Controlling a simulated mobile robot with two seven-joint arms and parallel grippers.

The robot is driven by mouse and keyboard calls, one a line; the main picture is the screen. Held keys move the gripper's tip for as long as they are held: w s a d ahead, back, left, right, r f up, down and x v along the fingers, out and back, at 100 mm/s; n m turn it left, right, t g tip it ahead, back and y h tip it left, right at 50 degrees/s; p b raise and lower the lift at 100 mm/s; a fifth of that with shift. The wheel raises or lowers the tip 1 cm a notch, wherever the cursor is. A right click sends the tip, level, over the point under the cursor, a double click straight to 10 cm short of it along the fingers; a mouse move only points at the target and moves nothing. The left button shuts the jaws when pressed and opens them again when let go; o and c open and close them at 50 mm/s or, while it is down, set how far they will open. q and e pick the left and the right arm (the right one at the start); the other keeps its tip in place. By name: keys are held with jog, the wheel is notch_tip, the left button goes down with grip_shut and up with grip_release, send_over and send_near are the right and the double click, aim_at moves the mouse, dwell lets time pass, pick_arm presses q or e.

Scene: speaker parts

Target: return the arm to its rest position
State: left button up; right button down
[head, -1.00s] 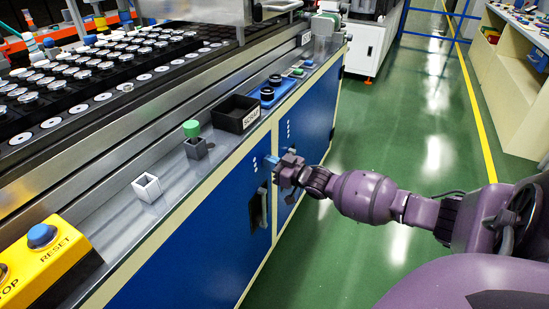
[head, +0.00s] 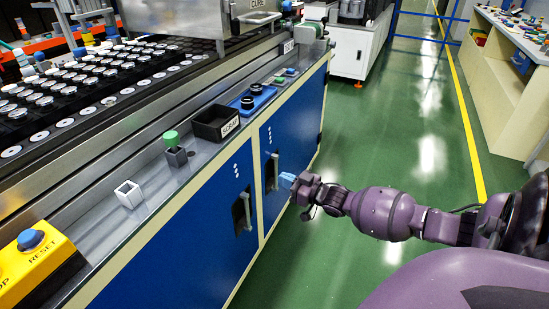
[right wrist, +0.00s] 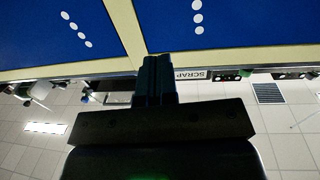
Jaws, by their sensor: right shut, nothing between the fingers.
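My right gripper (head: 287,180) is shut and empty in the head view, in front of the blue cabinet doors and below the bench top. Its arm comes in from the right, roughly level. In the right wrist view its closed fingers (right wrist: 154,80) stand together in front of the blue cabinet front (right wrist: 215,22), with nothing held. My left gripper is not in view.
The bench edge carries a black scrap bin (head: 212,124), a green-topped part in a grey holder (head: 177,157), a white square holder (head: 129,194), a blue tray (head: 252,98) and a yellow button box (head: 35,262). Door handles (head: 243,211) stick out. The green floor (head: 400,120) is clear.

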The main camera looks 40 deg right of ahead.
jog(key=shift+v, duration=1.2)
jog(key=shift+d, duration=0.1)
pick_arm(q)
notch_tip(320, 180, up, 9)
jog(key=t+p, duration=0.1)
jog(key=p, duration=0.9)
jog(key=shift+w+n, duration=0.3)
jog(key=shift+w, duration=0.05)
pick_arm(e)
jog(key=s+a+g+h, duration=0.1)
jog(key=s+a+g, duration=0.1)
jog(key=s+a, duration=0.5)
jog(key=s+a+r+m+g+h, duration=0.1)
jog(key=s+a, duration=0.5)
jog(key=s, duration=0.6)
jog(key=s+a+g+h, duration=0.2)
jog(key=s+a+g, duration=0.1)
jog(key=s+a, duration=0.4)
jog(key=shift+s+a+r+m, duration=0.3)
jog(key=shift+s+r, duration=0.05)
jog(key=shift+s, duration=1.25)
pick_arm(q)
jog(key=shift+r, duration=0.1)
